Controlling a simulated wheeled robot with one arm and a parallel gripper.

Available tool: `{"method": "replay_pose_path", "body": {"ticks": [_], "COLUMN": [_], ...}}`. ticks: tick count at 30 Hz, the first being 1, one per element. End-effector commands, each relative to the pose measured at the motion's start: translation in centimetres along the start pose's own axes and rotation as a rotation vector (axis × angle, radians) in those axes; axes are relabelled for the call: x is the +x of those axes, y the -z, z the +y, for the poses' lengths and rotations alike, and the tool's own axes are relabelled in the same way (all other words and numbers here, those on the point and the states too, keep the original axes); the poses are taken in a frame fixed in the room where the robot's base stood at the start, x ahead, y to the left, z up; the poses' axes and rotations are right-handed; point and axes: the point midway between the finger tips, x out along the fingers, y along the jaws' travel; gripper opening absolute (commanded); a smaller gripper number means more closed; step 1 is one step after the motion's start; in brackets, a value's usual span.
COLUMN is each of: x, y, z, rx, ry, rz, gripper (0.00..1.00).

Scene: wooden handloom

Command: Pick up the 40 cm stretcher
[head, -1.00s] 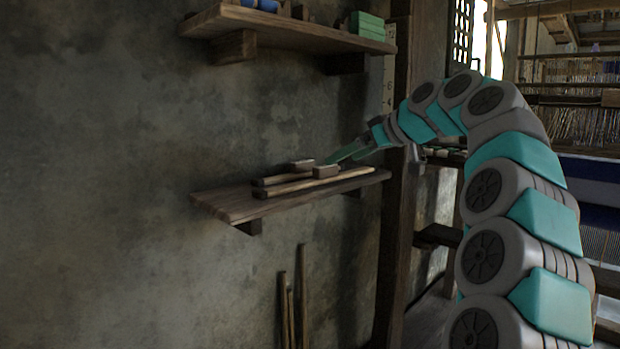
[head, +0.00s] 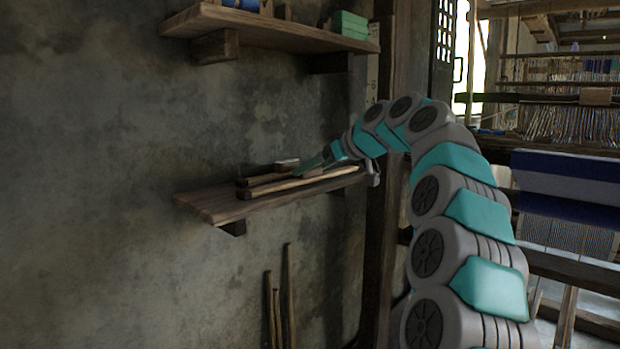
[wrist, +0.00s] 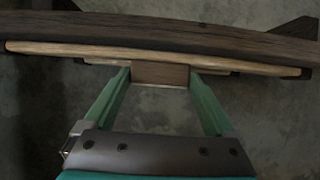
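Two wooden stretchers lie side by side on the lower wall shelf (head: 207,204). The front stretcher (head: 265,189) is the longer, paler stick; in the wrist view its bar (wrist: 90,52) runs across nearly the whole width.
An upper shelf (head: 240,28) with green boxes (head: 350,22) hangs above. A dark wooden post (head: 380,230) stands right of the shelf, close to my arm. Several thin sticks (head: 290,290) lean on the wall below. The loom (head: 570,175) stands at the right.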

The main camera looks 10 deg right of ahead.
Motion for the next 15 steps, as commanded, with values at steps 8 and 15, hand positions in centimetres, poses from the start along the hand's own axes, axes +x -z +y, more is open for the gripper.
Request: {"method": "replay_pose_path", "body": {"ticks": [8,15], "x": [0.00,0.02], "y": [-0.02,-0.05], "z": [0.01,0.00], "rx": [0.000,0.001], "ry": [0.000,0.000], "rz": [-0.001,-0.001], "gripper": [0.57,0.30]}}
